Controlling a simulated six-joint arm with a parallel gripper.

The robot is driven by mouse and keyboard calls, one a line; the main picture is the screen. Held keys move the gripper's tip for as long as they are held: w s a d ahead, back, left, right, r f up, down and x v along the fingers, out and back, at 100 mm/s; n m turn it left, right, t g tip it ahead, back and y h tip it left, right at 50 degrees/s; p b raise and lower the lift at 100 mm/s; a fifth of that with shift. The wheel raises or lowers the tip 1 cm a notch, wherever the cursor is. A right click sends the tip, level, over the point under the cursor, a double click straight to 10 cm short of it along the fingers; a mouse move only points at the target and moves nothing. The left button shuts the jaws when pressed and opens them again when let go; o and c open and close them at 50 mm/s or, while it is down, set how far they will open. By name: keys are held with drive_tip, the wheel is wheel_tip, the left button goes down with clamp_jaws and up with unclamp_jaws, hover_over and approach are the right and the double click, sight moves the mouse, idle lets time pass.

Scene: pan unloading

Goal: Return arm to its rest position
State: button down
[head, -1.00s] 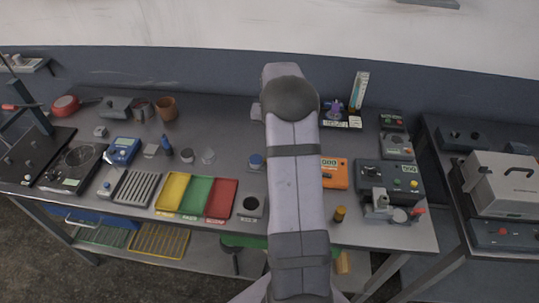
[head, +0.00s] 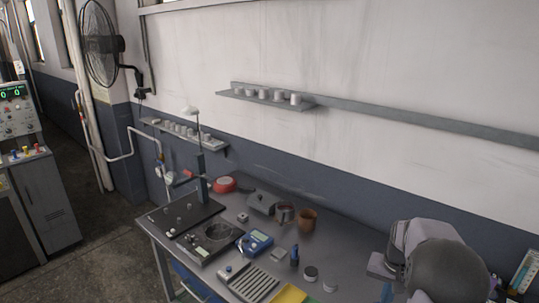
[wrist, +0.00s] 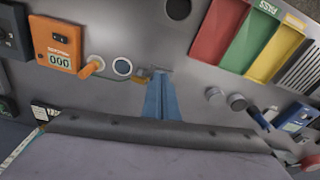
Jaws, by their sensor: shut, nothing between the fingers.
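In the wrist view my gripper (wrist: 161,78) shows as blue fingers close together, shut and empty, above the grey bench. Nothing hangs from the fingertips. In the head view my arm fills the lower right corner, and most of it is cut off by the frame edge. The bench (head: 335,243) lies to the left of the arm.
The wrist view shows an orange meter (wrist: 58,46), an orange-handled tool (wrist: 92,66), and red (wrist: 216,28), green (wrist: 248,42) and yellow (wrist: 275,55) trays.

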drive_tip(key=s+a+f+n+g+b, duration=0.15)
drive_tip(key=s+a+n, duration=0.55)
drive_tip(key=s+a, duration=1.45)
wheel_tip(320, 180, down, 14)
drive_tip(key=b, duration=1.4)
drive_tip(key=shift+w+f+y+b, duration=0.15)
drive_tip(key=shift+w+y+b, duration=0.1)
drive_tip(key=shift+y+b, duration=0.15)
